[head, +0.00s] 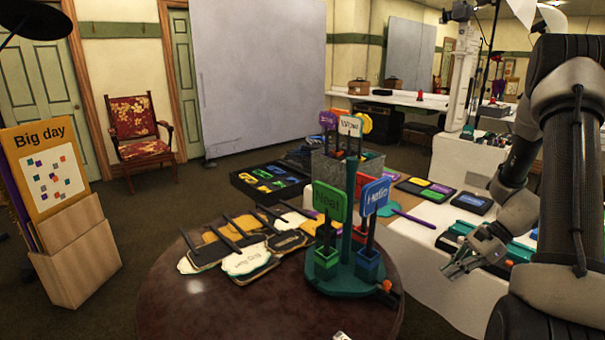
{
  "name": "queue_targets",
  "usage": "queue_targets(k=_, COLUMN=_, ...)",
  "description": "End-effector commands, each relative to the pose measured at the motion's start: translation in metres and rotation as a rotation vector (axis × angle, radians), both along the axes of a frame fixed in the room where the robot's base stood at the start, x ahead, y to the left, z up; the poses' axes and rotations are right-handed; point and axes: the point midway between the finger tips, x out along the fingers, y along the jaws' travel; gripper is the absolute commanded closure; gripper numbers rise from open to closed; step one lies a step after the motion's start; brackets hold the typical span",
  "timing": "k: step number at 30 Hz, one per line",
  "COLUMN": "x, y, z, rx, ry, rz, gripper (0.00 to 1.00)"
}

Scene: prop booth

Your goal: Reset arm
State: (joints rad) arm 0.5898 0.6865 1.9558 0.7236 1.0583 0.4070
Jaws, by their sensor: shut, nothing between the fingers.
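My gripper (462,262) is at the right of the head view, at the end of my dark and grey arm. It is shut and empty, with its fingers pointing left. It hangs in front of the white-covered table, to the right of the round table (190,305). I cannot tell whether it touches the white cover.
The round table bears a teal stand (340,280) with a green sign (329,201) and a blue sign (375,196), plus flat paddles (250,260). A white-covered table (425,280) holds trays. A sign holder (75,260) stands left. Floor shows at left.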

Motion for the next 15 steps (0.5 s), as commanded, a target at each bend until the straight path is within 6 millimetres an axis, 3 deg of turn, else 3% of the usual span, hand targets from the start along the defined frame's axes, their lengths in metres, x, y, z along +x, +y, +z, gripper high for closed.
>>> queue_targets(k=1, x=-0.019, y=0.002, z=-0.003, rx=-0.009, ry=0.005, rz=0.066, gripper=1.0)
queue_targets(k=3, x=-0.044, y=-0.001, z=0.013, rx=-0.057, ry=-0.03, rz=0.196, gripper=1.0)
queue_targets(k=8, x=-0.073, y=0.001, z=0.056, rx=-0.162, ry=-0.115, rz=0.445, gripper=1.0)
queue_targets(k=15, x=-0.111, y=0.015, z=0.134, rx=-0.366, ry=-0.274, rz=0.831, gripper=1.0)
